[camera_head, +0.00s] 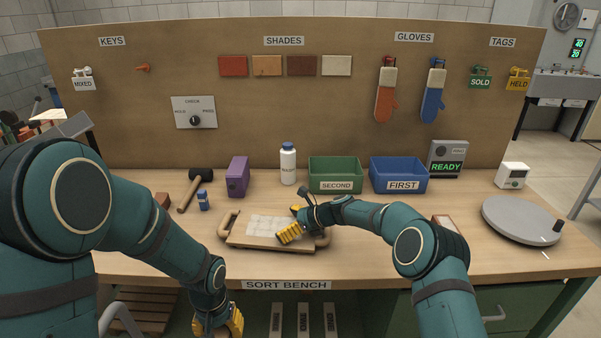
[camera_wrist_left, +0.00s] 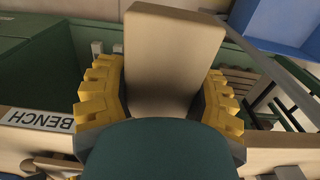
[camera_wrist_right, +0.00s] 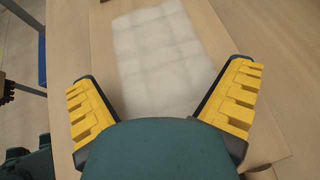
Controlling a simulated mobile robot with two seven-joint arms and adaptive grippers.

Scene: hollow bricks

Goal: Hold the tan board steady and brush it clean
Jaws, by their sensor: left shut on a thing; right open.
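The tan board (camera_head: 268,242) lies flat on the bench, with a rounded handle at each end. A pale, grid-like patch (camera_head: 268,226) covers its middle; it also shows in the right wrist view (camera_wrist_right: 160,45). My right gripper (camera_head: 293,222) is open and empty over the right part of the board; its fingers are wide apart in the right wrist view (camera_wrist_right: 160,100). My left gripper (camera_head: 220,325) is low in front of the bench edge. In the left wrist view it is shut on a plain tan block (camera_wrist_left: 170,50). Whether this block is part of a brush I cannot tell.
Behind the board stand a purple box (camera_head: 237,176), a white bottle (camera_head: 288,164), a green bin (camera_head: 335,172) and a blue bin (camera_head: 398,175). A grey turntable (camera_head: 522,220) is far right.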

